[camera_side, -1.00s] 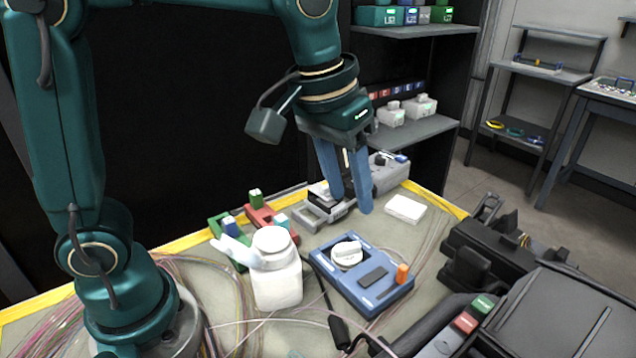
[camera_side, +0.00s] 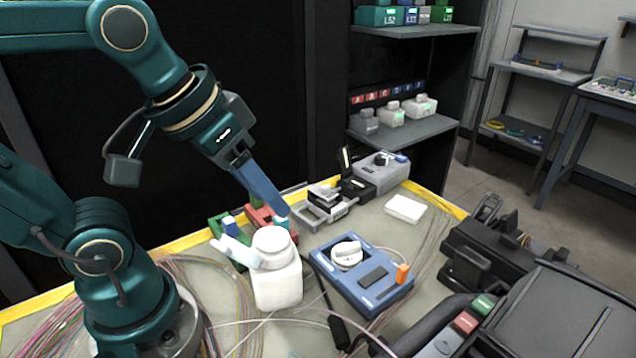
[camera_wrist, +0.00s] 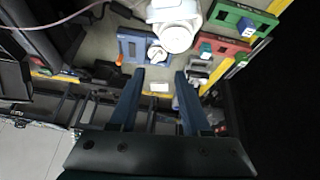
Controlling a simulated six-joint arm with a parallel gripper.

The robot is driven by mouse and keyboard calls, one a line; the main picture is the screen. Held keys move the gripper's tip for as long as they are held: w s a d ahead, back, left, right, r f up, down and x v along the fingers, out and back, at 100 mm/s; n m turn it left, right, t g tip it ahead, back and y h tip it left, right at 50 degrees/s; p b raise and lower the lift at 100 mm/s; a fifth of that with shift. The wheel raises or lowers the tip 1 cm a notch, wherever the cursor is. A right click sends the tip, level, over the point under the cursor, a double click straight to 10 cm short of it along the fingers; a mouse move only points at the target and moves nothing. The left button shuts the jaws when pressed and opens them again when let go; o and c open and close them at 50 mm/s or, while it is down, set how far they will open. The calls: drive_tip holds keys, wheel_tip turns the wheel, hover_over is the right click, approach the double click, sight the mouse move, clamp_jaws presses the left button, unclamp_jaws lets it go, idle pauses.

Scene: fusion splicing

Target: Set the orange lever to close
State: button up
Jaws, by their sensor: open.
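The orange lever (camera_side: 402,273) stands upright at the right end of the blue device (camera_side: 364,300), which also carries a white round knob (camera_side: 347,254) and a dark grey pad. In the wrist view the blue device (camera_wrist: 131,46) is small, near the top, and the orange lever (camera_wrist: 119,59) shows at its left. My gripper (camera_side: 276,208) is in the air behind the white bottle, left of the blue device and well apart from the lever. In the wrist view my gripper (camera_wrist: 158,72) has its two blue fingers apart with nothing between them.
A white bottle (camera_side: 277,283) stands just left of the blue device. Green (camera_side: 226,232) and red (camera_side: 263,217) holders and a grey device (camera_side: 325,206) sit behind. A white block (camera_side: 405,209) lies to the right. A black case (camera_side: 540,310) fills the front right. Loose fibres cover the table.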

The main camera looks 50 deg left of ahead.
drive_tip(key=f+m, duration=0.1)
drive_tip(key=s+f, duration=0.1)
drive_tip(key=m, duration=0.1)
drive_tip(key=shift+s+a+f+m, duration=0.25)
drive_tip(key=shift+s+f+m, duration=0.05)
drive_tip(key=shift+s+f, duration=0.1)
drive_tip(key=shift+w+a+r+m, duration=0.2)
drive_tip(key=shift+w+m, duration=0.1)
drive_tip(key=shift+m, duration=0.1)
drive_tip(key=shift+w+a+f+n+g, duration=0.3)
drive_tip(key=shift+a+f+g, duration=0.7)
drive_tip(key=shift+a, duration=1.35)
drive_tip(key=shift+w+a+f+n+g, duration=0.3)
drive_tip(key=shift+a+f+g, duration=0.7)
drive_tip(key=shift+a, duration=1.35)
drive_tip(key=shift+w+a+f+n+g, duration=0.2)
drive_tip(key=shift+w+a+f+g, duration=0.3)
drive_tip(key=shift+a+f, duration=1.35)
drive_tip(key=shift+s+a+r, duration=0.1)
drive_tip(key=shift+a+r, duration=0.35)
drive_tip(key=shift+r, duration=0.1)
